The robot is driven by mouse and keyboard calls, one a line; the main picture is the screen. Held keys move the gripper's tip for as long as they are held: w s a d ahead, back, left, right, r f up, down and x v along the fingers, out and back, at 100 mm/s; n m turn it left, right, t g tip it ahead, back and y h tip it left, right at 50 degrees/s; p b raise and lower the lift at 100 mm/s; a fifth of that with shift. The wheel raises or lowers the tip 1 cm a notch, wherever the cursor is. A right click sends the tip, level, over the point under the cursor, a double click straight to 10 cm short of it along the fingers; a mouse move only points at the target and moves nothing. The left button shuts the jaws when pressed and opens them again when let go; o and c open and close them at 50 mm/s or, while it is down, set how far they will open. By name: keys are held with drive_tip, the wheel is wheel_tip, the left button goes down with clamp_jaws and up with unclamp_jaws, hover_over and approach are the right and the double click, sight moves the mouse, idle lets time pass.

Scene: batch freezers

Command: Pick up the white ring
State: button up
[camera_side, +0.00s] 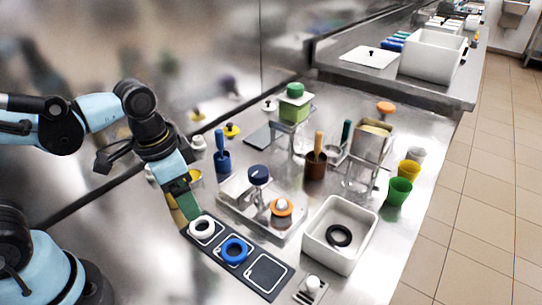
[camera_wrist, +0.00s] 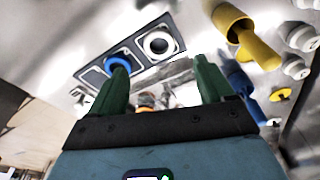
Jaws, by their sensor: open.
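The white ring (camera_side: 203,236) lies flat on the upper-left square of a dark three-square panel (camera_side: 266,272). In the wrist view the white ring (camera_wrist: 146,45) shows whole, beyond and between my green fingertips. My gripper (camera_side: 187,206) points down just above and to the left of the white ring in the side view. In the wrist view my gripper (camera_wrist: 160,70) has its fingers spread wide with nothing held between them.
A blue ring (camera_side: 234,259) lies on the middle square, and the third square is empty. A white bin (camera_side: 318,254) with a black ring inside stands to the right. A metal tray (camera_side: 237,215) with knobbed parts is close behind the panel. A yellow cup (camera_wrist: 255,52) is at the wrist view's right.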

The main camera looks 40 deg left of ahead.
sight(203, 230)
drive_tip(key=shift+w+d+f, duration=0.15)
drive_tip(key=shift+w+f, duration=0.1)
drive_tip(key=shift+f, duration=1.2)
drive_tip(key=shift+w+d+f, duration=0.1)
drive_tip(key=shift+w+f, duration=0.1)
drive_tip(key=shift+f, duration=1.25)
drive_tip(key=shift+w+d+f, duration=0.15)
drive_tip(key=shift+w+f, duration=0.1)
drive_tip(key=shift+f, duration=1.2)
drive_tip(key=c, duration=1.1)
